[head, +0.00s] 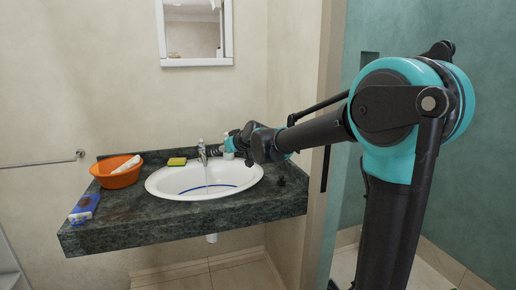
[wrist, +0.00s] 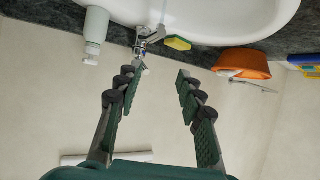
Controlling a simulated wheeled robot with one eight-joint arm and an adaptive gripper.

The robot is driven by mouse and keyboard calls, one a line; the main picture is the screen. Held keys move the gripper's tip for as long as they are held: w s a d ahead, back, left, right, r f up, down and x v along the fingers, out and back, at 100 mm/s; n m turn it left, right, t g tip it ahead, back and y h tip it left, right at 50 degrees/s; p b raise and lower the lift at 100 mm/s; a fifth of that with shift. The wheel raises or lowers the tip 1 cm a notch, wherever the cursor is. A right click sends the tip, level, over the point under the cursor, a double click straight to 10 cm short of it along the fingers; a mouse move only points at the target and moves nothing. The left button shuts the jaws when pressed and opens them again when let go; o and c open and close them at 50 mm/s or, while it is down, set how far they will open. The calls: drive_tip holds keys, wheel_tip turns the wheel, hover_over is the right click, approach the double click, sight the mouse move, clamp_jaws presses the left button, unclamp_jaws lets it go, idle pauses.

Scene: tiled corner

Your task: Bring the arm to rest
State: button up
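My arm reaches from the right across the counter to the sink in the head view. My gripper (head: 214,151) is at the faucet (head: 202,152), partly lost among dark arm parts there. In the wrist view my gripper (wrist: 160,76) is open, with its two dark green fingers spread and nothing between them. The faucet also shows in the wrist view (wrist: 149,36), just beyond the left fingertip; I cannot tell whether they touch. A thin stream seems to fall from the faucet into the white basin (head: 165,184).
A dark stone counter (head: 130,215) carries an orange bowl (head: 120,178), a yellow-green sponge (head: 177,161) and a blue package (head: 84,207). A pale bottle (wrist: 96,28) stands near the faucet. A mirror (head: 195,30) hangs above. A wall edge (head: 325,130) is close to my arm.

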drive_tip(key=s+d+f+m+h, duration=0.1)
drive_tip(key=s+d+f, duration=0.1)
drive_tip(key=d, duration=0.3)
drive_tip(key=s+d+f+m+h, duration=0.1)
drive_tip(key=s+d+f, duration=0.1)
drive_tip(key=d+f, duration=0.2)
drive_tip(key=s+d+f+m+h, duration=0.1)
drive_tip(key=d+f, duration=0.2)
drive_tip(key=d, duration=0.3)
drive_tip(key=shift+s+d+g, duration=0.15)
drive_tip(key=shift+s+g, duration=0.15)
drive_tip(key=shift+s, duration=0.1)
drive_tip(key=s+d+f+m+g+h, duration=0.1)
drive_tip(key=s+d+f+m+h, duration=0.1)
drive_tip(key=s+d+f, duration=0.6)
drive_tip(key=s+d+f+m+g+h, duration=0.1)
drive_tip(key=s+d+f+m+h, duration=0.25)
drive_tip(key=s+d, duration=0.4)
drive_tip(key=s+d+f+g, duration=0.2)
drive_tip(key=s+f, duration=0.5)
drive_tip(key=s, duration=0.4)
drive_tip(key=shift+s+f+n+g+y, duration=0.15)
drive_tip(key=shift+f+n+g+y, duration=0.2)
drive_tip(key=shift+g, duration=0.05)
